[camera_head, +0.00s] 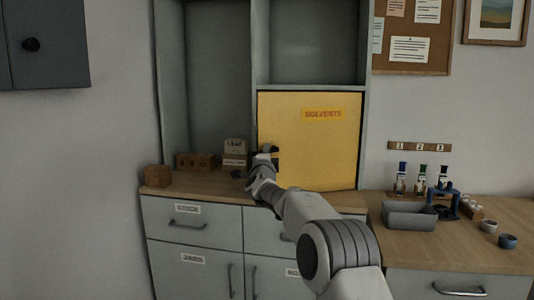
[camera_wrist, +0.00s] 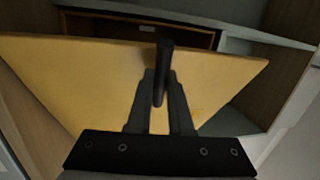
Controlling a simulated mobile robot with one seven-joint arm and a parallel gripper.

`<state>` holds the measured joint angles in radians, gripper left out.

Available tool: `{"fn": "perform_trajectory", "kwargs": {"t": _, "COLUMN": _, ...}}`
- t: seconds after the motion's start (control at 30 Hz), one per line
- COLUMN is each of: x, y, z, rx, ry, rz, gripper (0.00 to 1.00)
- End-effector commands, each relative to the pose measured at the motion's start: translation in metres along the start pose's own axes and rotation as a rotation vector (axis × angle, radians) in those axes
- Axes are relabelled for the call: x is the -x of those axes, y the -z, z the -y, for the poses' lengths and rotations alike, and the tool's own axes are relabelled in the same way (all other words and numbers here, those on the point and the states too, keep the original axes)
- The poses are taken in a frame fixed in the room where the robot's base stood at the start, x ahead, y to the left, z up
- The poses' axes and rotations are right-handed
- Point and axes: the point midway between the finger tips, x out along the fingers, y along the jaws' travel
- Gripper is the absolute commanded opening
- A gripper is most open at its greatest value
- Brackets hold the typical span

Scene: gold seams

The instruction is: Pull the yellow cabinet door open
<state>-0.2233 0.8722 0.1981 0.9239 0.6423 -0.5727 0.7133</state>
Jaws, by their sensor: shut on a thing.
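The yellow cabinet door (camera_head: 315,148), with a "SOLVENTS" label, is in the upper cabinet at the middle of the head view. It fills much of the wrist view (camera_wrist: 85,80) as a tilted panel. My gripper (camera_head: 272,152) is at the door's left side in the head view. In the wrist view my gripper's fingers (camera_wrist: 160,95) are shut on the dark bar handle (camera_wrist: 164,60), one finger on each side. Cabinet structure shows past the door's edge there. I cannot tell how far the door stands ajar. My gripper and arm partly hide its lower left part.
Small wooden blocks (camera_head: 195,161) and a labelled box stack (camera_head: 235,152) stand on the counter left of my gripper. A grey tray (camera_head: 409,214), several bottles and two small cups (camera_head: 507,241) are at right. Drawers and cupboards (camera_head: 190,226) lie below. Open shelves are above and left.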

Motion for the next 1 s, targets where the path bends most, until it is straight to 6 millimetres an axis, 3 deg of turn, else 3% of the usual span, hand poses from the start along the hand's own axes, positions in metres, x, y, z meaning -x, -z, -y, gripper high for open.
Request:
{"fn": "perform_trajectory", "kwargs": {"t": 0.43, "x": -0.0005, "y": 0.0020, "z": 0.0065, "rx": 0.000, "ry": 0.011, "rz": -0.005, "gripper": 0.00}}
{"fn": "perform_trajectory", "kwargs": {"t": 0.47, "x": -0.0005, "y": 0.0020, "z": 0.0066, "rx": 0.000, "ry": 0.011, "rz": -0.004, "gripper": 0.24}}
{"fn": "perform_trajectory", "kwargs": {"t": 0.6, "x": -0.0004, "y": 0.0015, "z": 0.0056, "rx": 0.000, "ry": 0.009, "rz": -0.003, "gripper": 0.48}}
{"fn": "perform_trajectory", "kwargs": {"t": 1.0, "x": 0.0028, "y": 0.0003, "z": 0.0022, "rx": 0.000, "ry": 0.003, "rz": -0.001, "gripper": 0.48}}
